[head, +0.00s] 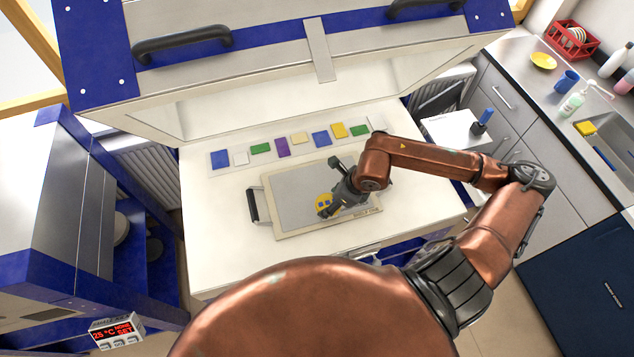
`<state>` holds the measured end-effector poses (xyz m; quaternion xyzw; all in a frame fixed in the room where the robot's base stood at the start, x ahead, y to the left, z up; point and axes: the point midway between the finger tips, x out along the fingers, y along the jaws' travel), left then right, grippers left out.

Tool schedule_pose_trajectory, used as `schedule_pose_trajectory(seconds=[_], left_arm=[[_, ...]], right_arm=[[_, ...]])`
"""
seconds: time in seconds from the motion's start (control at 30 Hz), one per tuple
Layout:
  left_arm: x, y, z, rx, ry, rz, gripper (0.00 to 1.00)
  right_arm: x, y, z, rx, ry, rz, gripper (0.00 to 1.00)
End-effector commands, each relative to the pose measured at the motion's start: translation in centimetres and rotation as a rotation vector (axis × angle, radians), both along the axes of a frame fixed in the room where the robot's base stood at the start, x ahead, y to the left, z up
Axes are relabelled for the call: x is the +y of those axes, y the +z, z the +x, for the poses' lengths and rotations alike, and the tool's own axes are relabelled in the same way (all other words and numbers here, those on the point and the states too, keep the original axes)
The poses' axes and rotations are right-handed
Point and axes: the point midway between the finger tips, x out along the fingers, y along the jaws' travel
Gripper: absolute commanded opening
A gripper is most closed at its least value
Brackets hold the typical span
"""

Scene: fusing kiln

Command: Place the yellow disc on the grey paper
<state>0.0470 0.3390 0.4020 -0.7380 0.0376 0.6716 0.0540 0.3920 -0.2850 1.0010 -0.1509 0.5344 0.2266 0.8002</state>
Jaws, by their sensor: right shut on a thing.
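The yellow disc (321,199) is at the fingers of my right gripper (326,210), over the middle of the grey paper. My right gripper is shut on it and hides part of it. Small blue patches show at the disc. I cannot tell whether the disc touches the paper. The grey paper (290,204) lies flat on a pale board (283,233) with a dark handle at its left end. My right arm and gripper cover the right part of the paper. My left gripper is not in view.
A strip of coloured glass pieces (283,147) lies behind the board on the white kiln bed (215,215). The raised kiln lid (270,60) stands behind it. A worktop with a sink (611,153) is at the right. The bed left of the board is clear.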

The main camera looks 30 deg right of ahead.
Motion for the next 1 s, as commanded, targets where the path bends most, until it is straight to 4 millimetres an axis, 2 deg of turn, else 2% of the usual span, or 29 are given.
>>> schedule_pose_trajectory(seconds=[0.37, 0.5, 0.7, 0.87, 1.0], left_arm=[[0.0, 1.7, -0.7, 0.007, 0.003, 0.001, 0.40], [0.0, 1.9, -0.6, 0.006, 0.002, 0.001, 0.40], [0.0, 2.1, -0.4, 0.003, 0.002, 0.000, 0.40], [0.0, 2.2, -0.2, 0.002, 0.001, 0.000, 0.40], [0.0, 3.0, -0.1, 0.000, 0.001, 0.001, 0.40]], right_arm=[[-2.9, -3.6, 8.0, 0.002, -0.010, 0.002, 0.30], [-3.4, -6.4, 9.9, 0.003, -0.007, 0.003, 0.30], [-3.9, -8.7, 11.8, 0.001, -0.002, 0.002, 0.30], [-4.1, -9.7, 12.5, 0.002, -0.001, 0.002, 0.30], [-4.1, -11.6, 12.4, 0.005, -0.002, 0.002, 0.30]])
